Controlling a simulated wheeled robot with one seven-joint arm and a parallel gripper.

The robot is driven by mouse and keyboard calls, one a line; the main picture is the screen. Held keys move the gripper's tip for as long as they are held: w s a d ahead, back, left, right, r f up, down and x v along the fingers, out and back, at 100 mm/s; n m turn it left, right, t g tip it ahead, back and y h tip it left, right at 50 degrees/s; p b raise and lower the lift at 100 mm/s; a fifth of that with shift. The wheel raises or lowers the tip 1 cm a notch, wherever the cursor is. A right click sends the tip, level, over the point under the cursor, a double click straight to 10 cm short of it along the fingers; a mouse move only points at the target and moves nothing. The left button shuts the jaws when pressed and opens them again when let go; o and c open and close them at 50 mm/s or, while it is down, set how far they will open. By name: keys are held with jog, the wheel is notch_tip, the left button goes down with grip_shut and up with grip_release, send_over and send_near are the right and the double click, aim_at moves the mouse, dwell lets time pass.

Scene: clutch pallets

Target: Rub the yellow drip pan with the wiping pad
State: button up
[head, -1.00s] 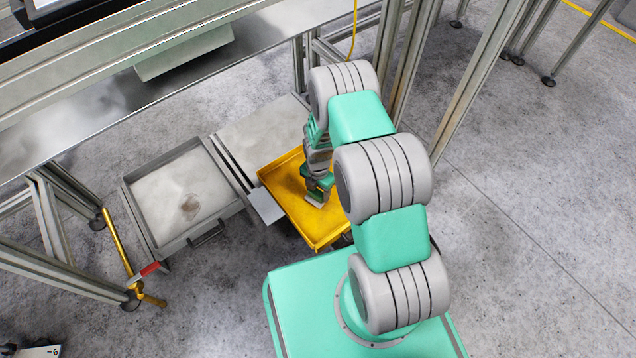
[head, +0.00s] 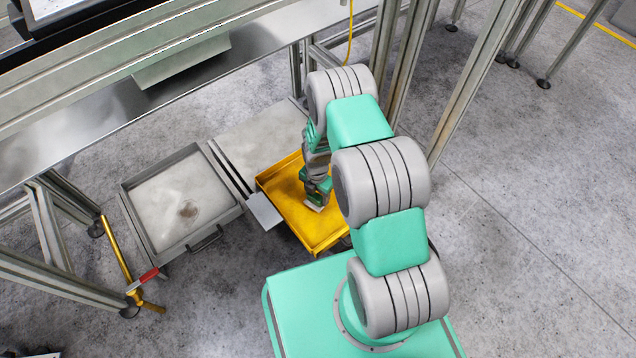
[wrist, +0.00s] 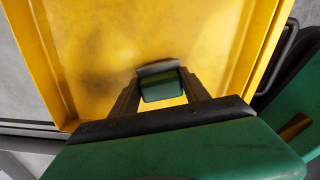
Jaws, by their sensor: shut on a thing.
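The yellow drip pan (head: 318,235) lies low on the floor side in front of my base, partly hidden by my arm. Dark smudges show on its floor in the wrist view (wrist: 100,60). My gripper (head: 318,194) points down inside the pan. It is shut on the wiping pad (wrist: 162,84), a small block with a green body and a pale grey edge. The pad also shows in the head view (head: 313,206), at the pan floor. It looks to be touching the floor or very close to it; I cannot tell which.
A grey metal tray (head: 160,190) with a brown stain stands left of the pan. A flat grey plate (head: 265,145) lies behind the pan. A yellow bar with a red part (head: 118,250) is at far left. Metal frame legs (head: 470,85) stand behind right.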

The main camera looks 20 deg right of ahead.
aim_at(316, 195)
jog(key=r+p, duration=0.1)
jog(key=r, duration=0.2)
jog(key=shift+a+p, duration=0.2)
jog(key=shift+p, duration=0.1)
jog(key=shift+r+p, duration=1.2)
jog(key=shift+r, duration=0.55)
